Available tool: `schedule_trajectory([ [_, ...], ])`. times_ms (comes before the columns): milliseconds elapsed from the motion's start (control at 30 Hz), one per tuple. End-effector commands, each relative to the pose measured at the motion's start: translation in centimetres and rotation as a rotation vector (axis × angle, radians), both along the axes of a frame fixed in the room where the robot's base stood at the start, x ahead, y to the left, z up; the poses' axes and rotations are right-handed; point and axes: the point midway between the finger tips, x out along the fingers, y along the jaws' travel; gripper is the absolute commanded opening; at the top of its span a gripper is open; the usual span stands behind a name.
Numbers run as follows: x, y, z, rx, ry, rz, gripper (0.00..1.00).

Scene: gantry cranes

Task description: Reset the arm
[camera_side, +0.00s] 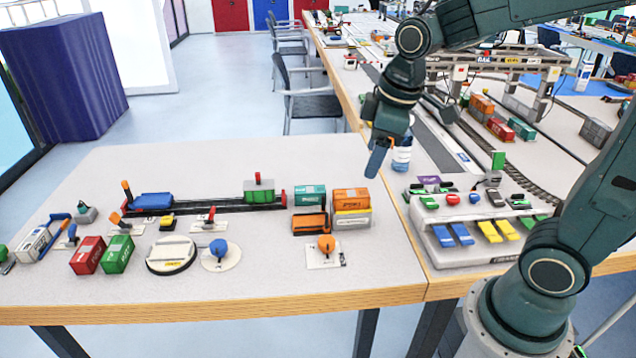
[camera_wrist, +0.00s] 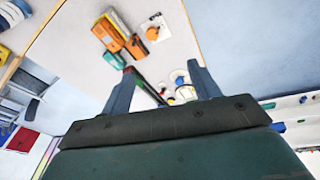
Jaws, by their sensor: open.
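My gripper (camera_side: 378,160) hangs in the air near the right end of the left table (camera_side: 330,165), close to the seam with the right-hand table in the side view. It points downward and is above the tabletop. In the wrist view my gripper (camera_wrist: 164,82) shows two fingers spread apart with nothing between them. Beyond the fingers lie small containers and table parts. In the side view the stacked containers, teal (camera_side: 310,195) and orange (camera_side: 351,198), stand left of and below my gripper, apart from it.
A control console (camera_side: 480,225) with coloured levers and pads stands on the right-hand table. A blue-white bottle (camera_side: 402,153) is close beside my gripper. A gantry crane (camera_side: 490,65) stands behind. Red (camera_side: 88,254) and green (camera_side: 117,253) containers sit at left. The left table's back middle is clear.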

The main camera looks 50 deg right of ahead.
Motion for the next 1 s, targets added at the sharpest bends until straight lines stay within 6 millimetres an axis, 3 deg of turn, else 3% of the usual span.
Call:
schedule_trajectory([
  [233, -4.3, 0.5, 2.3, 0.047, -0.081, -0.148, 0.61],
  [600, -10.4, 0.9, 3.5, 0.139, -0.185, -0.365, 0.61],
  [800, -12.6, 1.1, 3.4, 0.181, -0.222, -0.444, 0.61],
  [1000, -13.2, 1.1, 3.3, 0.195, -0.232, -0.473, 0.61],
])
